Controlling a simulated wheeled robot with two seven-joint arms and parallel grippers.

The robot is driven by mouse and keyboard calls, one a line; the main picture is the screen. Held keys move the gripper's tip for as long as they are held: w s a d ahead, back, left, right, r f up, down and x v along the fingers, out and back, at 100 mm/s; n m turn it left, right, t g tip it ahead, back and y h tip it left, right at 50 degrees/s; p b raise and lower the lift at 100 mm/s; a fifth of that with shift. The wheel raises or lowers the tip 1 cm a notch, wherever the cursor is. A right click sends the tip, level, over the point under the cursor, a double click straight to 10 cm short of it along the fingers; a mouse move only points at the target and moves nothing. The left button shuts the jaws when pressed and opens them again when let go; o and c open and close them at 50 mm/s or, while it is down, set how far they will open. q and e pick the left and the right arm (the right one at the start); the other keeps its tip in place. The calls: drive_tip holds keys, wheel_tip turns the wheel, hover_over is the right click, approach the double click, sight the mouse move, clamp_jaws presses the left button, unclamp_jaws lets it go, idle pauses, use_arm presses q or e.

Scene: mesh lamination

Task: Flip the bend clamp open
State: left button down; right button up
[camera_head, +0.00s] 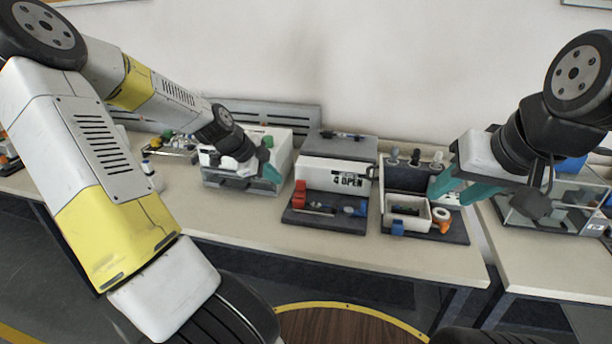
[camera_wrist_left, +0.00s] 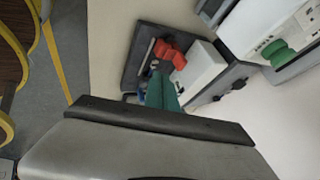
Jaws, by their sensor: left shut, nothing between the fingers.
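The bending station stands in the middle of the bench, with a white block (camera_head: 336,174) marked "4 OPEN" on a dark base (camera_head: 322,222). A red part (camera_head: 300,193) stands at its left front; it also shows in the left wrist view (camera_wrist_left: 170,53). I cannot tell which part is the bend clamp. My left gripper (camera_head: 271,173) is shut and empty, in front of the white machine left of the station. Its teal fingers (camera_wrist_left: 162,92) show in the left wrist view. My right gripper (camera_head: 452,193) is open with nothing visible between its fingers, right of the station.
A white machine (camera_head: 280,147) with a green knob stands left of the station. To the right, a dark stand (camera_head: 400,178) holds knobs and a white tray (camera_head: 408,223), with an orange roll (camera_head: 441,215) beside it. A glass-sided box (camera_head: 560,215) is far right. The bench front (camera_head: 255,231) is clear.

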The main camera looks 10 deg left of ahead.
use_arm(q)
approach(303, 190)
drive_tip(key=f, duration=0.1)
drive_tip(key=s+d+f, duration=0.1)
drive_tip(key=f, duration=0.1)
drive_tip(key=d+f, duration=0.1)
drive_tip(key=shift+s+f, duration=0.2)
drive_tip(key=shift+s, duration=0.05)
drive_tip(key=w, duration=0.2)
drive_tip(key=shift+w+r, duration=0.15)
drive_tip(key=shift+w, duration=0.7)
